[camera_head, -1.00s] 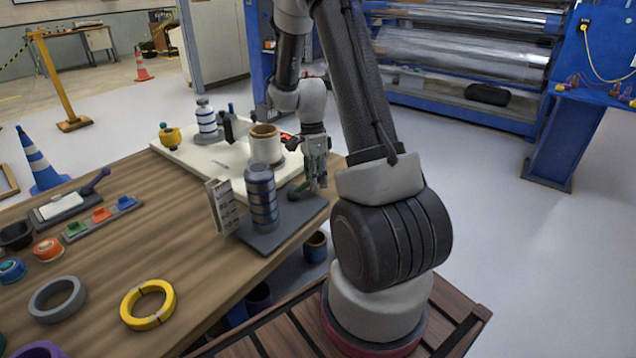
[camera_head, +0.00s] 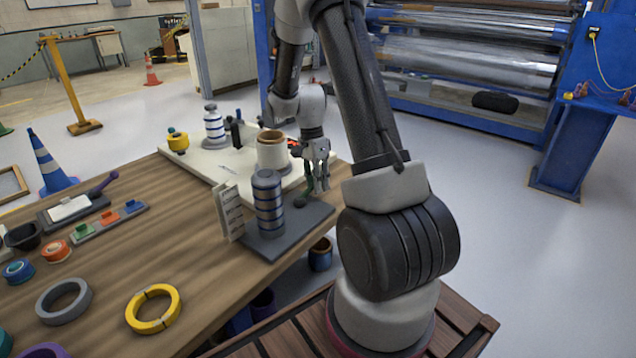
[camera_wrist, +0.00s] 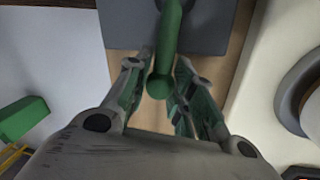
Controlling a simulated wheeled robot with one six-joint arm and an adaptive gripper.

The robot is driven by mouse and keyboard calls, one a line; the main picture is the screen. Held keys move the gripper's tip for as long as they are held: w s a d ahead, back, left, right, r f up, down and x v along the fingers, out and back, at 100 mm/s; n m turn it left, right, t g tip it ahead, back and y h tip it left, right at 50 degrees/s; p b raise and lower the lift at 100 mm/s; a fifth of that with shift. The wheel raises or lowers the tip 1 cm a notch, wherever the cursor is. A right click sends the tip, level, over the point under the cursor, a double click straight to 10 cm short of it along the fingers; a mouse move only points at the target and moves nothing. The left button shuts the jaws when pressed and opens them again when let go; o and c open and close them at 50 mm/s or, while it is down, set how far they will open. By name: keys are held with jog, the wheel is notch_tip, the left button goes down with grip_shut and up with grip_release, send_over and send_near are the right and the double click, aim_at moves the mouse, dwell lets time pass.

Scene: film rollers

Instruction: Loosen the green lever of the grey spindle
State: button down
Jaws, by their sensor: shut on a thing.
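The grey spindle (camera_head: 268,205) with blue bands stands upright on a dark grey base plate (camera_head: 265,243) near the table's right edge. Its green lever (camera_head: 306,188) rises on the spindle's right side, low over the plate. In the wrist view the green lever (camera_wrist: 170,38) comes down from the top, and its round end lies between my fingers. My gripper (camera_head: 318,172) points down at the lever, right of the spindle, and is shut on the lever's end. In the wrist view my gripper (camera_wrist: 160,82) partly hides the finger contact.
A white roll with a brown core (camera_head: 272,152) stands just behind, on a pale board (camera_head: 215,168). A ridged light-grey holder (camera_head: 228,210) stands left of the spindle. A yellow ring (camera_head: 153,309) and a grey ring (camera_head: 64,301) lie nearer on the table.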

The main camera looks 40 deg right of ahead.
jog(key=c, duration=1.2)
grip_release()
jog(key=shift+r, duration=0.1)
jog(key=r, duration=0.4)
jog(key=w+r, duration=0.1)
jog(key=r, duration=0.2)
jog(key=w+r, duration=0.1)
jog(key=r, duration=0.3)
jog(key=shift+w+r, duration=0.15)
jog(key=shift+r, duration=0.2)
